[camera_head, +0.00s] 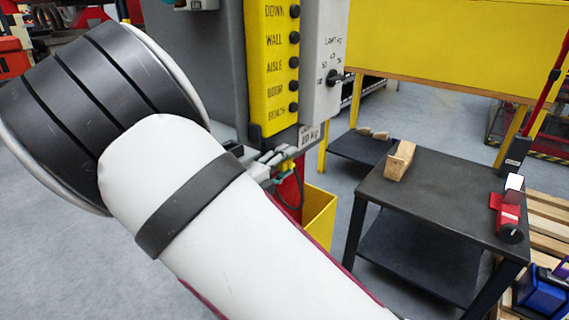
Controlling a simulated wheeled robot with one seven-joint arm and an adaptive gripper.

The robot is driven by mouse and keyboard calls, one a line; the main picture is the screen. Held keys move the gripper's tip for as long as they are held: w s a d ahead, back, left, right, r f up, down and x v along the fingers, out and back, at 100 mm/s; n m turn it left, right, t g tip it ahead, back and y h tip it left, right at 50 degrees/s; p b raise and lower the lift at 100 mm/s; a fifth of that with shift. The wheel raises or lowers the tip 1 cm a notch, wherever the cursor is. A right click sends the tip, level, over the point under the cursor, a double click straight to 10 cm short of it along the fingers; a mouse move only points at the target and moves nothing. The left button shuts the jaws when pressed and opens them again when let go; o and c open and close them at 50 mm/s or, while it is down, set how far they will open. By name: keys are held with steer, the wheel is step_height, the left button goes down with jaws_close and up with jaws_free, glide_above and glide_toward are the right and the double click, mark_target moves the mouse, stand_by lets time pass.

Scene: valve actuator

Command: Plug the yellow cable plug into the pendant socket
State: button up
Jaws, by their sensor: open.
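The pendant is a yellow panel (273,70) with a column of black knobs and the labels DOWN, WALL, AISLE, DOOR and BENCH. A light grey box (322,60) with a dial joins its right side. Below it, small grey connector parts (268,158) and a small yellow piece (289,166) show with a dark cable. The yellow piece may be the cable plug, but it is too small to be sure. I cannot make out the socket. My white and black arm crosses the left and centre in front of the pendant's lower left. My gripper is not in view.
A dark table (440,190) at right holds a wooden block (399,160) and a red tool (508,215). A yellow bin (319,218) stands below the pendant. A wooden pallet (546,215) and a blue object (541,293) are at far right.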

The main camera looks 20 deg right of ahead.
steer(key=shift+a, duration=0.1)
steer(key=v, duration=1.2)
